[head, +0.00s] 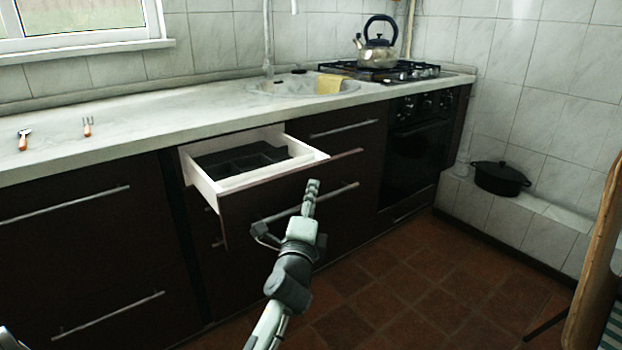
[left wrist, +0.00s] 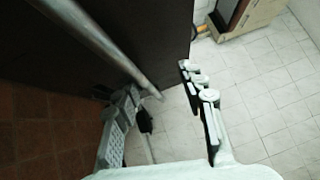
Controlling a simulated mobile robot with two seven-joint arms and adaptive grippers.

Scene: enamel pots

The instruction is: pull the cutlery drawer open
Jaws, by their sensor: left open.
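The cutlery drawer (head: 203,181) stands pulled out from under the counter, with white sides and a dark front. A dark divided tray (head: 238,160) lies inside it. A metal bar handle (head: 338,193) runs across the dark front and also shows in the left wrist view (left wrist: 98,42). My left gripper (head: 285,207) is in front of the drawer front at the handle, with its fingers apart. In the left wrist view the end of the bar lies between the fingers of the gripper (left wrist: 158,82); I cannot tell whether they touch it. My right gripper is not in view.
The marble-look counter (head: 110,117) carries two small orange-handled utensils at left, a sink (head: 290,86) and a hob with a kettle (head: 378,50). A black pot (head: 499,178) sits on a tiled ledge at right. A wooden chair part (head: 596,262) stands at the right edge. The tiled floor between is clear.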

